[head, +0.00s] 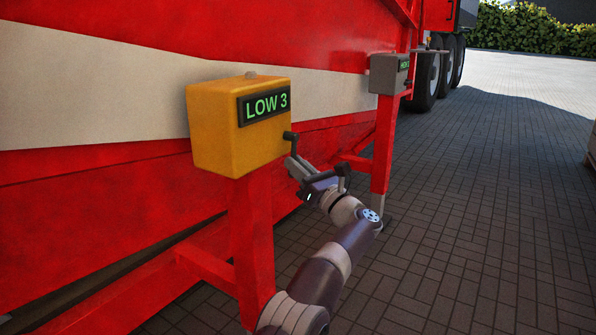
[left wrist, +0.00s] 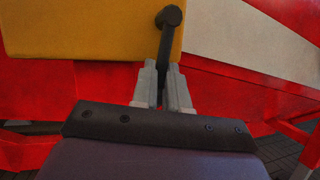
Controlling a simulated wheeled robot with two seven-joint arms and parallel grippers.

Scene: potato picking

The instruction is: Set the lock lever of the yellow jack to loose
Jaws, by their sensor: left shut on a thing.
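The yellow jack (head: 215,125) is a yellow box on a red post, with a dark display reading "LOW 3" in green. Its black lock lever (left wrist: 165,45) hangs down from a round knob on the box's side, slightly tilted. The lever's knob also shows in the head view (head: 289,136). My left gripper (head: 291,162) is at the right side of the box, just below the knob. In the left wrist view its two grey fingers (left wrist: 163,82) are shut on the lever's lower part, which they partly hide. My right gripper is not in view.
A grey box (head: 384,75) with a green-lit display stands on a second red post (head: 384,140) farther back. The red trailer wall (head: 100,185) fills the left. Wheels (head: 428,80) stand behind. The brick paving (head: 480,220) on the right is clear.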

